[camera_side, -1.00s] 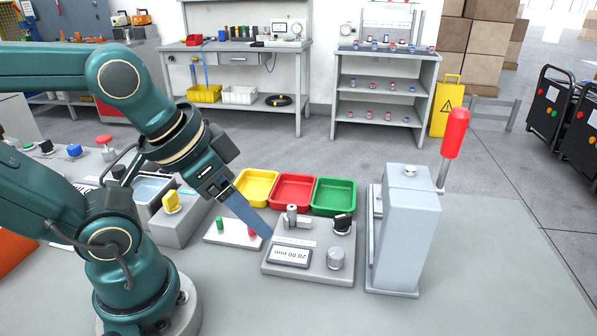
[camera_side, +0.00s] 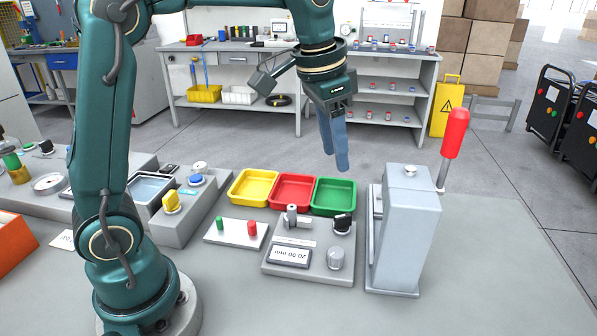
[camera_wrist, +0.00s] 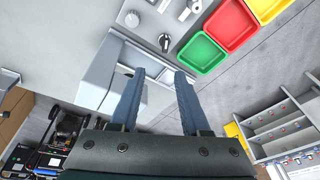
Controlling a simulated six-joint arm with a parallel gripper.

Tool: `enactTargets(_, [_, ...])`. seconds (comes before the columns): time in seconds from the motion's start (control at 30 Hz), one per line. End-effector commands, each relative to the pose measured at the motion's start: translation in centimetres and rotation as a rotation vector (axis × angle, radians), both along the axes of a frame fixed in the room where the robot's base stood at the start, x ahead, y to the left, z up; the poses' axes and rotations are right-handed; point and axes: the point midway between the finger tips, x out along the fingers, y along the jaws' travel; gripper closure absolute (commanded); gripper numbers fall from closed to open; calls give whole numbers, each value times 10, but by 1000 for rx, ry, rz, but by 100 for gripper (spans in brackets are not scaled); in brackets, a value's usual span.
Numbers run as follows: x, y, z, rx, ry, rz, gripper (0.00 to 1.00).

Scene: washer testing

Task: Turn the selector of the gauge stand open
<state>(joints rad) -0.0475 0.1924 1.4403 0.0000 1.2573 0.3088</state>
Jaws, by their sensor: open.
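The gauge stand (camera_side: 274,270) is a light grey block with a small display, a silver round knob (camera_side: 336,257), a black selector knob (camera_side: 343,222) and a short metal post (camera_side: 291,214). The black selector also shows in the wrist view (camera_wrist: 163,42), beyond the fingertips, and the silver knob (camera_wrist: 131,18) shows up and to the left of it. My gripper (camera_side: 342,166) is raised above the stand's back right, pointing down and apart from the selector. In the wrist view its two blue-grey fingers (camera_wrist: 160,78) are open with nothing held between them.
Yellow (camera_side: 254,187), red (camera_side: 292,190) and green (camera_side: 334,196) trays stand behind the gauge stand. A tall grey press (camera_side: 408,235) with a red-handled lever (camera_side: 453,135) stands close on its right. A plate with green and red pegs (camera_side: 235,233) lies to its left.

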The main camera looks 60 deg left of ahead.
Motion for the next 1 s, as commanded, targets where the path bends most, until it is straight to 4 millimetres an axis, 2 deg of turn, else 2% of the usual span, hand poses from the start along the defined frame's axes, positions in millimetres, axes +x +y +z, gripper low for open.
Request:
enactTargets(0.1, [25,5,-26,1,70,-12,54])
enactTargets(0.3, [49,12,-73,-3,166,-11,54])
enactTargets(0.5, [50,14,-106,-10,241,-3,54])
enactTargets(1.0, [48,15,-158,-12,253,-1,54])
